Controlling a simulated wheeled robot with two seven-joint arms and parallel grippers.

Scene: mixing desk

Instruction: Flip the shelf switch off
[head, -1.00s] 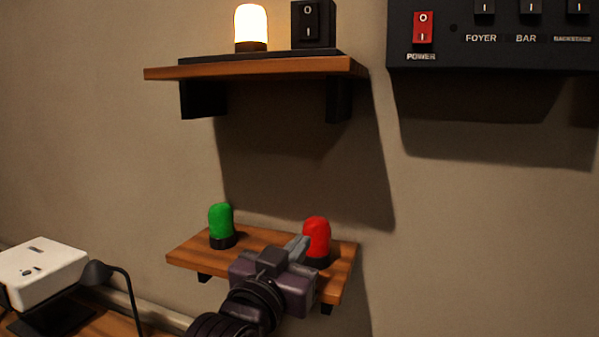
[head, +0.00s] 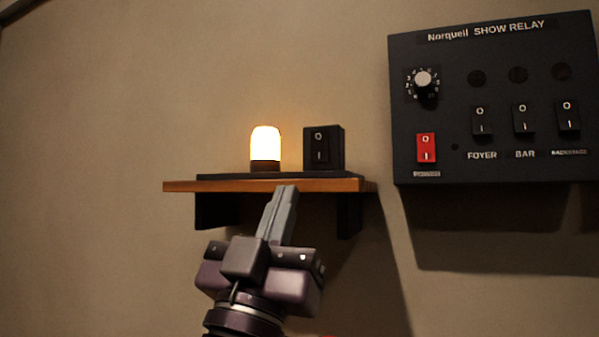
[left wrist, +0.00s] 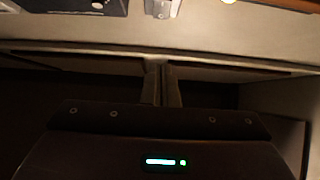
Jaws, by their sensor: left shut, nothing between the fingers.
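The shelf switch (head: 323,149) is a black box with a rocker marked O above and I below. It stands upright on the right part of a wooden wall shelf (head: 185,187). A lamp (head: 265,146) glows bright yellow-white beside it, to its left. My left gripper (head: 287,189) points up, its fingers together and empty. Its fingertips overlap the shelf's front edge in the head view, below and left of the switch, apart from it. The fingers (left wrist: 161,84) also show together in the left wrist view, where I cannot make out the switch. My right gripper is in neither view.
A dark relay panel (head: 450,115) hangs on the wall to the right, with a knob (head: 423,79), a red power switch (head: 426,147) and several black switches. A bracket (head: 349,215) is under the shelf. The wall left of the shelf is bare.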

